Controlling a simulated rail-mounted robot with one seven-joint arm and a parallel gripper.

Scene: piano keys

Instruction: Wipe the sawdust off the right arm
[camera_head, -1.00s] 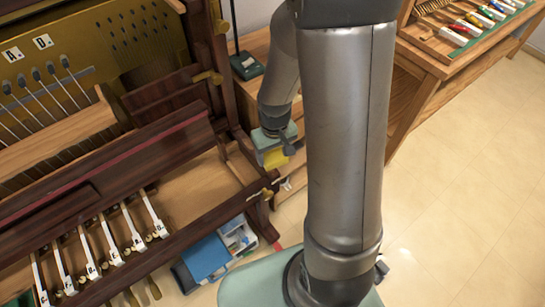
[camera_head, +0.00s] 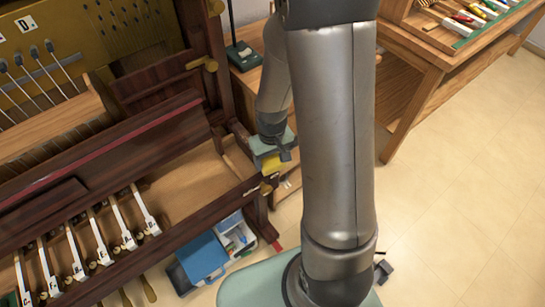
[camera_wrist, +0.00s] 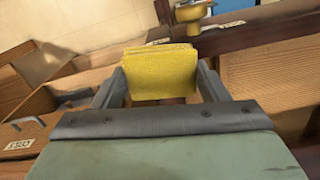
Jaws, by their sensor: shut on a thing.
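My gripper (camera_head: 271,160) is shut on a folded yellow cloth (camera_head: 270,165), at the right end of the opened piano. In the wrist view, the yellow cloth (camera_wrist: 160,72) sits between the two dark fingers of my gripper (camera_wrist: 158,78). The piano's right arm seems to be the dark wooden end piece (camera_head: 238,150) just left of my gripper. The cloth is close to it, but I cannot tell whether they touch. I cannot make out sawdust on it. My own arm hides part of the area to the right.
Piano keys (camera_head: 108,235) lie left on the key bed (camera_head: 190,190). A brass knob (camera_wrist: 192,12) is just beyond the cloth. A blue-lidded box (camera_head: 205,257) stands on the floor below. A wooden bench with tools (camera_head: 440,50) is at back right. The right floor is clear.

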